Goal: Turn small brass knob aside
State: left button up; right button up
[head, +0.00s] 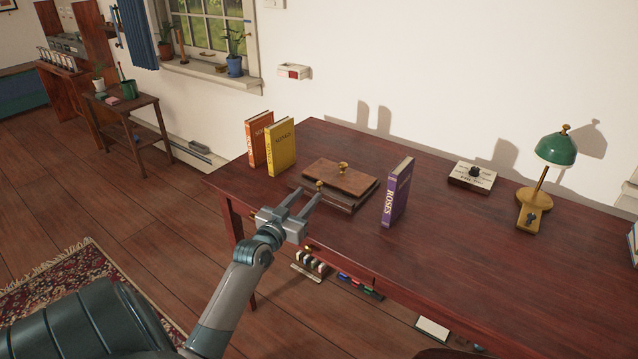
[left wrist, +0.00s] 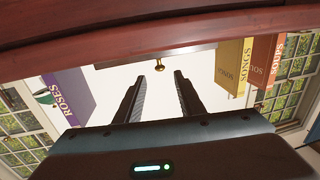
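A small brass knob (head: 319,184) sits at the front edge of a low wooden box on the desk. The box has a brown lid (head: 325,174) with a larger brass knob (head: 343,166) on top. My left gripper (head: 310,194) is open and empty, its fingers pointing at the small knob from the front. In the left wrist view, a brass knob (left wrist: 160,68) shows between and just beyond the spread fingertips (left wrist: 159,76). I cannot tell how much gap is left, and I see no contact. My right gripper is not in view.
The box stands on a dark red desk (head: 460,250). An orange book (head: 258,140) and a yellow book (head: 281,147) stand left of it, a purple book (head: 397,192) right. A green lamp (head: 556,150) and small white-topped box (head: 472,176) are farther right.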

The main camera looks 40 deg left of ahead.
aim_at(317, 185)
pick_arm(q)
jog(key=x, duration=0.8)
jog(key=shift+w+a, duration=0.1)
jog(key=shift+w, duration=0.1)
grip_shut()
